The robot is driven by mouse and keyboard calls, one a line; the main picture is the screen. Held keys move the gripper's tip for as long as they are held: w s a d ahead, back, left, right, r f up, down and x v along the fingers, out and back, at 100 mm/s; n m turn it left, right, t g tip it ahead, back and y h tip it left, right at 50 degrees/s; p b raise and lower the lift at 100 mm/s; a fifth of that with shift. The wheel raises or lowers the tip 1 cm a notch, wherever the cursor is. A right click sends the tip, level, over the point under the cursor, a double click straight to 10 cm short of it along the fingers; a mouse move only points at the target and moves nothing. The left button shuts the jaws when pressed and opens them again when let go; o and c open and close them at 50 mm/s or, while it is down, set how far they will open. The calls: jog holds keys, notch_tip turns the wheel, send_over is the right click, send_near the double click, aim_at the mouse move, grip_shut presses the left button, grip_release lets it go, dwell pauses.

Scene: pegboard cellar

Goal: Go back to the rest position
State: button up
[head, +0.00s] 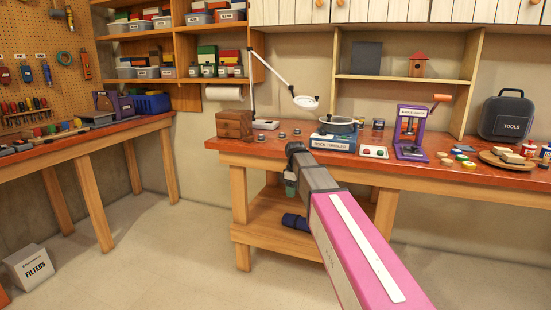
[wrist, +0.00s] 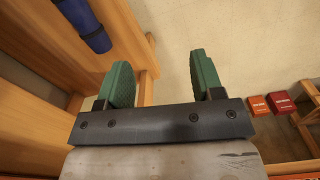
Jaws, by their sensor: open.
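My gripper (wrist: 161,78) shows in the wrist view with its two green fingers spread apart. Between the fingers I see only bare floor and a wooden edge, so it is empty. In the head view my pink and grey arm reaches out from the lower right. My gripper (head: 290,186) hangs at the arm's far end, in front of the workbench (head: 232,146) and below its top. It is small there and partly hidden by the arm.
A blue cylinder (head: 295,222) lies on the bench's lower shelf (head: 262,240), close to my gripper; it also shows in the wrist view (wrist: 82,24). A rock tumbler (head: 333,138) and purple press (head: 411,132) stand on the bench. The floor at left is mostly clear, with a filters box (head: 30,267).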

jog(key=s+d+f+m, duration=0.5)
jog(key=s+f+m, duration=0.1)
jog(key=s+f, duration=0.5)
jog(key=s+d+f+m, duration=0.6)
jog(key=s+f, duration=0.5)
jog(key=s, duration=0.2)
